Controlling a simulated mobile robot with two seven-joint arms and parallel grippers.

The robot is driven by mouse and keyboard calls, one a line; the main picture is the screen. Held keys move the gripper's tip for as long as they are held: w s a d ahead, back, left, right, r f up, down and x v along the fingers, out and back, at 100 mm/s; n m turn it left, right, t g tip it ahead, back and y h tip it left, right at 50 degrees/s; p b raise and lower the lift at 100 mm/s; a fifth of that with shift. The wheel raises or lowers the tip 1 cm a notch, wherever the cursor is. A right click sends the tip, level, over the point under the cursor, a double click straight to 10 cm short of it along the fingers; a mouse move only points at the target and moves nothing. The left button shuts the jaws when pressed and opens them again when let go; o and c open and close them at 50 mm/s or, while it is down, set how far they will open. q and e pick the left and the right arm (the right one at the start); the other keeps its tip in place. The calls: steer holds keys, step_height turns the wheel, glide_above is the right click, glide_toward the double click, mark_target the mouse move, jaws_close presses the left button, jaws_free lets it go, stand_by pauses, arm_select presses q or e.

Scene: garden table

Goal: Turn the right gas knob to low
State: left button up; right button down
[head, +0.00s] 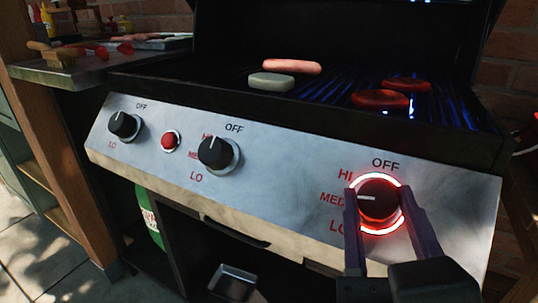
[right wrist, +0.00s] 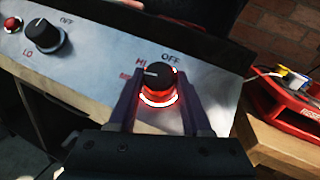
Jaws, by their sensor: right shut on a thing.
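The right gas knob (head: 378,203) is black, on the sloping silver panel (head: 290,185), with a glowing red-white ring around it. Its white pointer line faces left, toward MED. OFF is printed above it, HI at upper left, LO at lower left. My right gripper (head: 380,187) is shut on this knob, one finger on each side. The right wrist view also shows the knob (right wrist: 160,82) between the fingers, with LO hidden there. My left gripper is not in view.
A middle knob (head: 215,152), a red button (head: 170,140) and a left knob (head: 123,125) sit on the same panel. A sausage (head: 291,66) and several patties lie on the grate above, over blue flames. A red object (right wrist: 295,105) stands at right.

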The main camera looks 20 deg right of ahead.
steer(key=shift+r+n+y+p, duration=0.25)
steer(key=shift+n+y+p, duration=0.2)
steer(key=shift+p, duration=0.2)
steer(key=n+y+p, duration=0.1)
steer(key=n+p, duration=0.1)
steer(key=n+y+p, duration=0.2)
steer(key=p, duration=0.1)
steer(key=n+y+p, duration=0.1)
steer(key=n+p, duration=0.1)
steer(key=shift+d+r+n+t+y, duration=0.25)
steer(key=shift+t+y, duration=0.05)
steer(key=shift+y, duration=0.05)
steer(key=shift+f+n+y+p, duration=0.2)
steer(key=shift+n+y+p, duration=0.8)
steer(key=shift+p, duration=0.4)
steer(key=shift+c, duration=1.7)
jaws_free()
steer(key=shift+f, duration=0.1)
steer(key=shift+s, duration=0.1)
